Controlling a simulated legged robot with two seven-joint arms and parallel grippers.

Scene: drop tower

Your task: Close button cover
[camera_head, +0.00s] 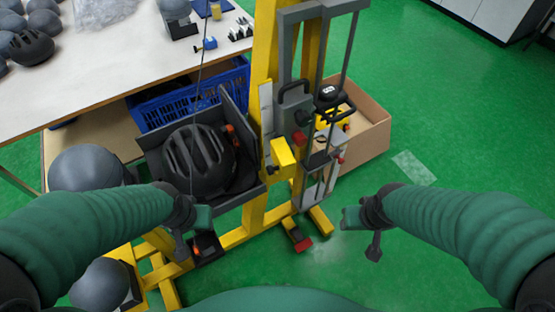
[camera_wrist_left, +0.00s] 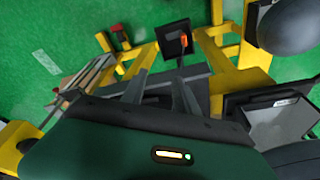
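A yellow box-shaped part (camera_head: 283,156), possibly the button cover, sits on the front of the drop tower (camera_head: 263,60), with a red knob (camera_head: 299,138) beside its top. I cannot tell whether it is a cover or how far it is open. A small black box (camera_head: 206,249) with an orange part on top sits low on the yellow base, and also shows in the left wrist view (camera_wrist_left: 174,47). My left gripper (camera_head: 195,244) is open and empty, above and beside this box; its parted fingers show in the left wrist view (camera_wrist_left: 161,76). My right gripper (camera_head: 358,240) looks open and empty, right of the tower.
A black helmet (camera_head: 197,160) lies in a dark tray on the tower. A grey headform (camera_head: 88,170) is at the left. A cardboard box (camera_head: 370,125) stands behind right. A white table (camera_head: 90,75) and blue crate (camera_head: 190,103) are behind left. The green floor at right is mostly clear.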

